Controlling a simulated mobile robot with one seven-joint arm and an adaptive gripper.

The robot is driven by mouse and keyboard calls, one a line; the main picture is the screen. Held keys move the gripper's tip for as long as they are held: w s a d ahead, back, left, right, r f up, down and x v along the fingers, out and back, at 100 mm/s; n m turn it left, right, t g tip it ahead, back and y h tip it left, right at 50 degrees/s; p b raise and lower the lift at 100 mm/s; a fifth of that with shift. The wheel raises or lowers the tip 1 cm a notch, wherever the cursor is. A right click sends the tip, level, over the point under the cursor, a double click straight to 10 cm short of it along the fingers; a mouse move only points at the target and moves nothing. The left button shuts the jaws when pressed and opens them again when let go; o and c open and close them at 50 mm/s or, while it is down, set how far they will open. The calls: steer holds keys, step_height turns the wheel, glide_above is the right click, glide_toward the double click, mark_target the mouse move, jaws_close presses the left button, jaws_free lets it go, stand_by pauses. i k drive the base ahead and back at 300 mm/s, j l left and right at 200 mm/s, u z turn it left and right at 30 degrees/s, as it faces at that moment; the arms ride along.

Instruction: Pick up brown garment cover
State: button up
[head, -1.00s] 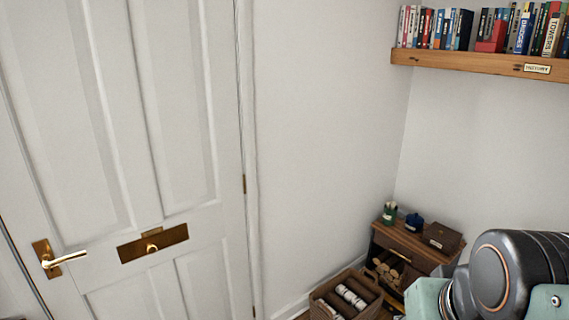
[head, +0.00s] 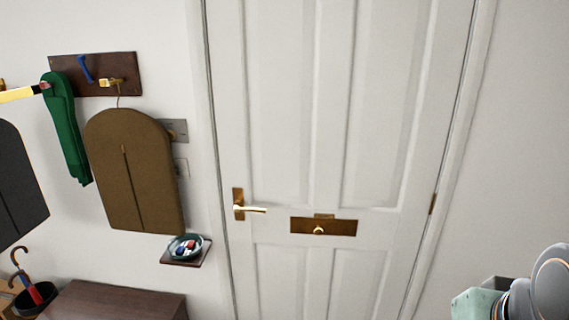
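The brown garment cover (head: 135,172) hangs in the head view at the left, by a thin hook from a brass peg (head: 111,83) on a dark wooden wall rack (head: 122,70). Part of my arm shows at the lower right, far from the cover. My gripper is not in view.
A green garment (head: 66,130) hangs just left of the cover, and a dark cover (head: 18,185) hangs at the far left. A small shelf (head: 204,252) holds a bowl (head: 185,246) below right. A dark cabinet (head: 115,302) and umbrella stand (head: 35,299) are below. A white door (head: 335,120) is closed.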

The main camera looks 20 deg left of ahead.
mark_target(130, 155)
steer(key=i+u, duration=0.15)
steer(key=u, duration=0.25)
steer(key=i+l+u, duration=0.15)
steer(key=u, duration=0.3)
steer(key=i+l+u, duration=0.15)
steer(key=u, duration=0.25)
steer(key=i+l+u, duration=0.15)
steer(key=u, duration=0.3)
steer(key=l+u, duration=0.25)
steer(key=u, duration=0.15)
steer(key=i+l+u, duration=0.15)
steer(key=l+u, duration=0.25)
steer(key=i+l+u, duration=0.15)
steer(key=u, duration=0.25)
